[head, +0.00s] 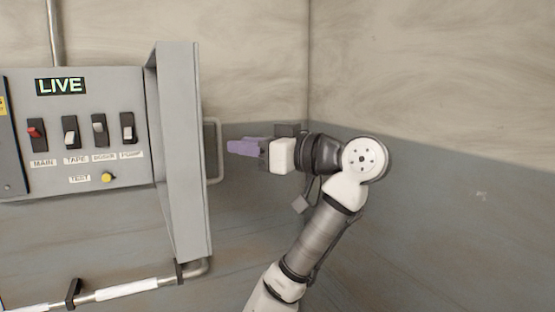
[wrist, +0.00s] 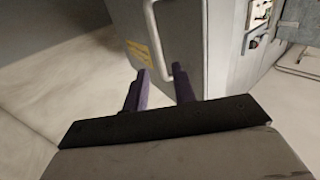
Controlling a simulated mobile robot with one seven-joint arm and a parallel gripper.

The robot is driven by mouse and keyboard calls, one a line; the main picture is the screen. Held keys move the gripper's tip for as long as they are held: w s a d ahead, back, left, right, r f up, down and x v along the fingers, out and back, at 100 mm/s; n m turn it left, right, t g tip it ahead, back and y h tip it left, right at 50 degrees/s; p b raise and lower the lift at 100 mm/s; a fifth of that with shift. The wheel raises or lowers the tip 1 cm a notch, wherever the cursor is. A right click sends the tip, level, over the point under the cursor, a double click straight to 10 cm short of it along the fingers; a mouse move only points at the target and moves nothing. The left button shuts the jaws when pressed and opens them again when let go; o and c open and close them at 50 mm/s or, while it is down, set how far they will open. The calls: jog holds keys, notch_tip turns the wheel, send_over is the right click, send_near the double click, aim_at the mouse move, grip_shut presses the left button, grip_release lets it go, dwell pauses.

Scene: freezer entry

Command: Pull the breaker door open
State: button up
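The breaker door (head: 182,150) is a grey panel that stands swung out from the breaker box (head: 85,85), whose switches are exposed. Its pale loop handle (head: 218,150) is on the door's right-hand face in the head view. My gripper (head: 230,146) has purple fingers and points left at the handle, just right of it. In the wrist view the fingers (wrist: 161,78) are apart with nothing between them. The handle (wrist: 153,32) rises ahead of them, and its lower end is close to the right fingertip. I cannot tell whether they touch.
The box carries a LIVE sign (head: 60,86), several labelled switches and a yellow test button (head: 107,177). A pipe rail (head: 130,286) runs below it. The corner walls stand behind my arm. The wrist view shows a yellow label (wrist: 140,52) on the door.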

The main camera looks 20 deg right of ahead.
jog(key=b+v, duration=0.1)
jog(key=v, duration=0.5)
jog(key=shift+s+d+b, duration=0.25)
jog(key=shift+s+b, duration=0.1)
jog(key=shift+b, duration=0.05)
jog(key=shift+r, duration=0.1)
